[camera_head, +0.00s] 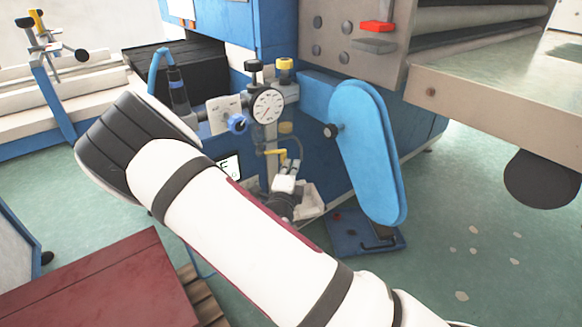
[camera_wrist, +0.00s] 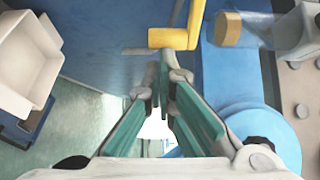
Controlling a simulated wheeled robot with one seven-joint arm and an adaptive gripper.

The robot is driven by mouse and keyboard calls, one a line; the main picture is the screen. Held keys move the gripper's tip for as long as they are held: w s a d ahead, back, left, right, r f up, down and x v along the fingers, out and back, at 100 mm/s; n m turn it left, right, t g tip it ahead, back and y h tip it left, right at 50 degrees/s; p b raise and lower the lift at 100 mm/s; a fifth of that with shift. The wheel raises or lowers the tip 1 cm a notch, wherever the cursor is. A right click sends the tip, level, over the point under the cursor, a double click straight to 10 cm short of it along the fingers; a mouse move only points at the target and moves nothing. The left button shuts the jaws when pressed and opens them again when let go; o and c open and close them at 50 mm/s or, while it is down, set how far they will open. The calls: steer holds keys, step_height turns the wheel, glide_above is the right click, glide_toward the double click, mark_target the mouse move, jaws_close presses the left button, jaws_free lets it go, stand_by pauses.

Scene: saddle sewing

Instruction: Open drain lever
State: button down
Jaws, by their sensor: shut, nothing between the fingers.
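The yellow drain lever (camera_head: 277,152) sticks out from the blue machine below the pressure gauge. In the wrist view the lever (camera_wrist: 178,39) is an L shape at the top centre, with a short vertical arm and a bar to the left. My gripper (camera_wrist: 163,72) has teal-padded fingers, shut with nothing between them. Its tips lie just below the lever in that picture; I cannot tell whether they touch it. In the head view my gripper (camera_head: 289,168) is small, just below and right of the lever, partly hidden by my white arm.
A pressure gauge (camera_head: 267,106) and blue knob (camera_head: 237,123) sit above the lever. An amber cylinder (camera_wrist: 228,28) is right of the lever in the wrist view. A white open bin (camera_wrist: 28,62) stands left there. A long blue cover (camera_head: 367,150) hangs to the right.

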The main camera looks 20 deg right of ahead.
steer(key=v, duration=1.2)
steer(key=s+d+r+m+g+h, duration=0.65)
steer(key=d+r+m, duration=0.3)
steer(key=m, duration=0.45)
steer(key=s+d+r+m+g+y, duration=0.1)
steer(key=s+d+r+m+g, duration=0.15)
steer(key=s+m+g, duration=0.4)
steer(key=s+d+r+m+g+y, duration=0.15)
steer(key=s+d+m+g, duration=0.25)
steer(key=s+m, duration=0.4)
steer(key=s+a+r+m+g+y, duration=0.2)
steer(key=s+a+m+y, duration=0.2)
steer(key=s+m+y, duration=0.5)
steer(key=s+a+r+m+t+y, duration=0.2)
steer(key=s+a+m+t+y, duration=0.3)
steer(key=a+m, duration=0.6)
step_height(320, 180, up, 32)
steer(key=s+t+h+p, duration=0.1)
steer(key=t+p, duration=0.1)
steer(key=p, duration=2.7)
steer(key=shift+d+f, duration=0.15)
steer(key=shift+d, duration=0.2)
